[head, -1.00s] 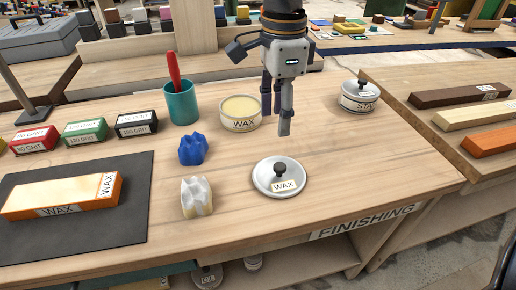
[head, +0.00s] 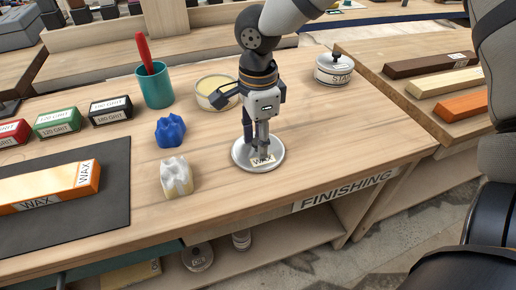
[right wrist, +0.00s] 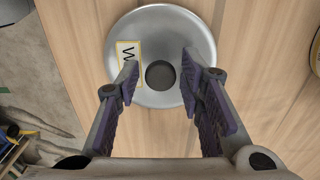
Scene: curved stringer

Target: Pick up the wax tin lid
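The wax tin lid (head: 241,157) is a round silver disc with a WAX label, lying flat on the wooden bench. In the right wrist view the lid (right wrist: 150,30) shows with its dark knob (right wrist: 160,74) at the centre. My right gripper (head: 259,153) is directly above the lid, pointing down. Its fingers (right wrist: 158,68) are apart, one on each side of the knob, with clear gaps to it. The open wax tin (head: 217,92) stands behind, partly hidden by my right gripper. My left gripper is not in view.
Blue (head: 171,131) and white (head: 176,177) crumpled cloths lie left of the lid. A teal cup (head: 156,88) and a stain tin (head: 334,70) stand farther back. A dark mat (head: 85,215) holds an orange WAX block. Bare bench lies right of the lid.

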